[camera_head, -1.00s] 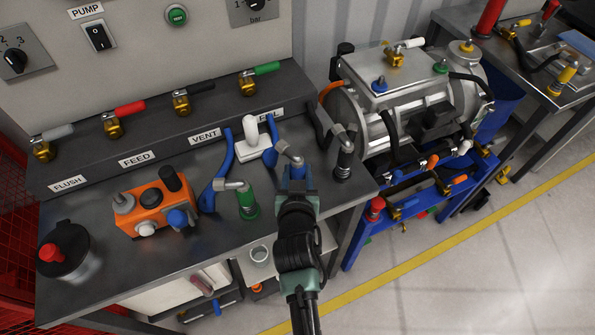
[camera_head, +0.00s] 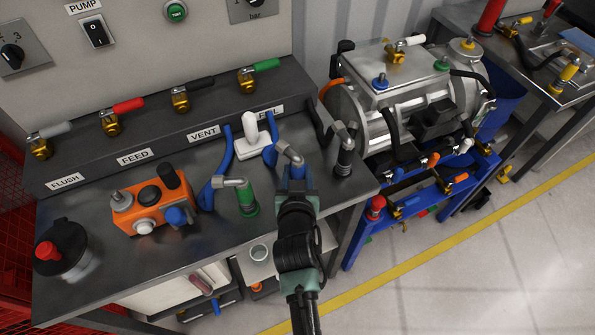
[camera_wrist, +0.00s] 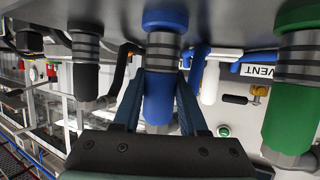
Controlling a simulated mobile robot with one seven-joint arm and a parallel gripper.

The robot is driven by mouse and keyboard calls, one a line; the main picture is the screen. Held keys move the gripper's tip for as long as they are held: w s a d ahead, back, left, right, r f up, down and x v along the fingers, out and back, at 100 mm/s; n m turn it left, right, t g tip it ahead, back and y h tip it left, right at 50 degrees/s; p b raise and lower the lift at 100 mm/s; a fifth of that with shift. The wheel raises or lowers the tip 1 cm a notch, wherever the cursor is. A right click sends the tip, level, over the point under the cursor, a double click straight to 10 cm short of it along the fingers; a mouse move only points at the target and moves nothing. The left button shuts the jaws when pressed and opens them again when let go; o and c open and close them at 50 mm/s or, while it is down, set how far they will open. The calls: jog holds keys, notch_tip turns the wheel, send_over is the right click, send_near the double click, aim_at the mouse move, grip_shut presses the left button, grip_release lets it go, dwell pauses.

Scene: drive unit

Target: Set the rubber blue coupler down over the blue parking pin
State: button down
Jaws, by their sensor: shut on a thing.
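My gripper (camera_head: 297,188) is shut on the blue coupler (camera_head: 297,172) at the front right of the bench. In the wrist view, its fingers (camera_wrist: 158,108) flank the blue coupler body (camera_wrist: 159,95), which has a ringed metal collar. The coupler looks upright, with a grey elbow and blue hose (camera_head: 270,140) at its top. Beyond the collar, a wider blue band (camera_wrist: 165,20) lies against the bench surface. I cannot tell whether this band is the blue parking pin's base or part of the coupler. No separate bare blue pin shows, and any engagement is hidden.
A green coupler (camera_head: 248,197) stands left of my gripper and a black coupler (camera_head: 344,160) right of it, both close. A white handle-shaped part (camera_head: 252,135) is behind. An orange box (camera_head: 155,207) and dark canister (camera_head: 72,250) occupy the bench's left. The bench's front edge is near.

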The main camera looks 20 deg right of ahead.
jog(key=shift+c, duration=1.8)
grip_release()
jog(key=shift+f, duration=0.15)
jog(key=shift+s, duration=0.1)
jog(key=b+v, duration=0.1)
jog(key=v, duration=1.1)
jog(key=shift+s+a+r, duration=0.15)
jog(key=shift+s+r, duration=0.1)
jog(key=shift+r, duration=0.1)
